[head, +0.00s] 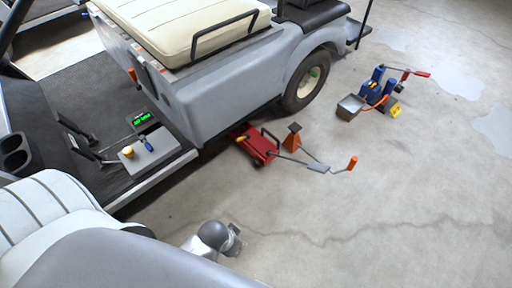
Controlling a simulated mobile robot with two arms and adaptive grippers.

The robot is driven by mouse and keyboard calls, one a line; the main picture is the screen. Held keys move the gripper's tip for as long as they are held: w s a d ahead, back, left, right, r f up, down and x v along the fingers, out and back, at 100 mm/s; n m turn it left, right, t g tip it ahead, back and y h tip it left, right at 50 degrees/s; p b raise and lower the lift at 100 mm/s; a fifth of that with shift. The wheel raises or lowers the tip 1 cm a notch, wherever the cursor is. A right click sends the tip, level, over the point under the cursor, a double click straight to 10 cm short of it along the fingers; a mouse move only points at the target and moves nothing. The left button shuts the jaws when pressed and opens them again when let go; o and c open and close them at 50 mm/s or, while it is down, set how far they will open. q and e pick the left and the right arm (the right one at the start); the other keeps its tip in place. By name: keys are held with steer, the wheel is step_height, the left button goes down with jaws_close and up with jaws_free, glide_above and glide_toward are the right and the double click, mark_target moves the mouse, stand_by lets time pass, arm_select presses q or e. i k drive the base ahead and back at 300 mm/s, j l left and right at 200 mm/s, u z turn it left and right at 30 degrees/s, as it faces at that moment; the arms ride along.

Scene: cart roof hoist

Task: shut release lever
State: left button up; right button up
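A red floor jack (258,145) sits on the concrete beside the cart's lower edge. A thin rod runs from it to the right, with a flat grey piece (317,168) and an orange grip (352,163) at its end. I cannot tell for sure which part is the release lever, or how it is set. My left gripper (236,241) is low in the view, in front of the jack and well apart from it. It is small and turned away, so its opening is unclear. My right gripper is out of view.
The grey cart (225,90) with a cream seat stands behind the jack. An orange jack stand (292,137) is right beside it. A blue tool (376,88) with a metal tray (351,107) stands farther right. The floor at front right is clear.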

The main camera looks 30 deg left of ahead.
mark_target(242, 138)
steer(key=i+j+u, duration=0.85)
steer(key=i, duration=0.25)
